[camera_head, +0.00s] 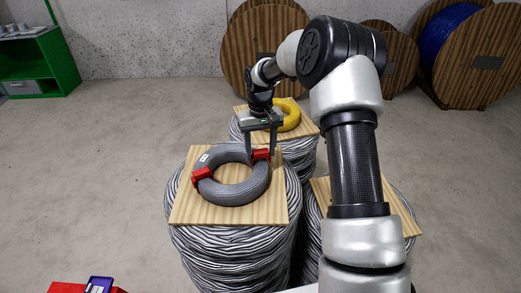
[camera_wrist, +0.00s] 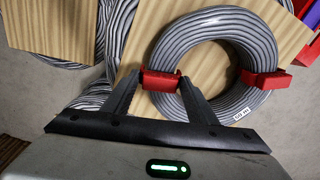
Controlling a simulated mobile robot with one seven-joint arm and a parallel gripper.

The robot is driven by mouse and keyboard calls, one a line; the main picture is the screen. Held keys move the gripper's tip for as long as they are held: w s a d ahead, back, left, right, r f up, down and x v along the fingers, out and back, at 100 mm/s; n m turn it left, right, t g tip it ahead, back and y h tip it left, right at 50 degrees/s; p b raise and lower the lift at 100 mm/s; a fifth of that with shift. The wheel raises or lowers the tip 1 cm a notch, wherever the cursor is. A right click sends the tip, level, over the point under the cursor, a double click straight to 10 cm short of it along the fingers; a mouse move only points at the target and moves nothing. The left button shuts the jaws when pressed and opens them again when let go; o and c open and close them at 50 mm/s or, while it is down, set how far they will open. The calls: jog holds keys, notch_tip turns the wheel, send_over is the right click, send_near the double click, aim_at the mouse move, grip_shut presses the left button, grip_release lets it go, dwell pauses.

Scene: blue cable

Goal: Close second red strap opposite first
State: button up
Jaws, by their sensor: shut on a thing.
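A coil of grey cable (camera_head: 238,189) lies flat on a square wooden board on a drum of grey cable; it also shows in the wrist view (camera_wrist: 190,47). One red strap (camera_head: 202,175) is around the coil's left side in the head view; in the wrist view it is at the right (camera_wrist: 265,79). The second red strap (camera_head: 260,156) is on the opposite side, at the coil's upper right. My gripper (camera_head: 261,152) points down at this strap. In the wrist view my fingers (camera_wrist: 160,86) are at the near strap (camera_wrist: 160,81), shut on it.
A yellow coil (camera_head: 288,115) sits on another board just behind my gripper. Another board-topped drum (camera_head: 396,208) stands at right, partly behind my arm. Large wooden reels (camera_head: 240,50) and a green shelf (camera_head: 62,62) stand at the back. Red and purple items (camera_head: 98,285) are at lower left.

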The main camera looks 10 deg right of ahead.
aim_at(261, 151)
jog(key=shift+f, duration=0.15)
jog(key=shift+f+b, duration=0.3)
jog(key=shift+f, duration=0.15)
jog(key=shift+f, duration=0.1)
dwell(0.5)
jog(key=o, duration=1.2)
jog(key=shift+r+p, duration=2.2)
jog(key=shift+r, duration=1.35)
